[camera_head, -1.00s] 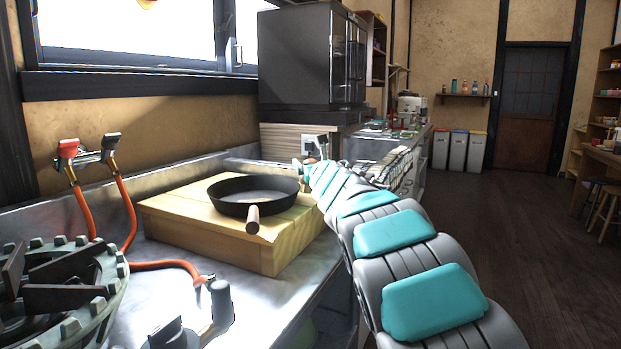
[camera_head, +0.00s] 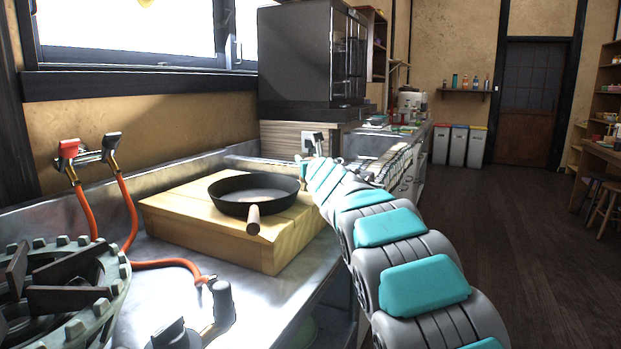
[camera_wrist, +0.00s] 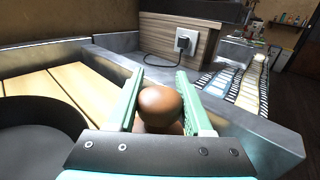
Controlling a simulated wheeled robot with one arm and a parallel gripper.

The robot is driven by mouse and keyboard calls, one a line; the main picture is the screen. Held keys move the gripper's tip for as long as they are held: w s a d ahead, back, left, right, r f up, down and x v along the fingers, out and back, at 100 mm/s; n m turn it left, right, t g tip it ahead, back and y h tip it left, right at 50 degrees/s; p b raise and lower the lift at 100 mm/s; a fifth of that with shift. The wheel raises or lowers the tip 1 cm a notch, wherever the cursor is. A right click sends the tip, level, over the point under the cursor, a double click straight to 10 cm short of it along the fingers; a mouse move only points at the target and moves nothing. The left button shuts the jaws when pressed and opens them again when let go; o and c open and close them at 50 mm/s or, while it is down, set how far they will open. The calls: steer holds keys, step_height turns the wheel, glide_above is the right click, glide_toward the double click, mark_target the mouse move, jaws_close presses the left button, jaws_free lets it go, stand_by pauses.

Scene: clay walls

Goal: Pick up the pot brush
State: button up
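A brown, smooth, rounded knob (camera_wrist: 160,102), seemingly the top of the pot brush, sits between the two green fingers of my gripper (camera_wrist: 160,85) in the wrist view. It fills most of the gap. I cannot tell whether both fingers press on it. More brown shows just below the knob; the rest is hidden by the gripper's dark front plate. In the head view my arm reaches to the far end of the metal counter (camera_head: 306,290), right of the wooden block. The fingers and the brush cannot be made out there.
A black frying pan (camera_head: 254,205) lies on the wooden block (camera_head: 210,235), left of my gripper. A raised metal rim (camera_wrist: 240,140) and a slatted, striped strip (camera_wrist: 240,83) lie to the right. A plugged outlet (camera_wrist: 185,43) is ahead. A gas burner (camera_head: 60,295) is nearer.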

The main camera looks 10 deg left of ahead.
jaws_close()
stand_by(0.3)
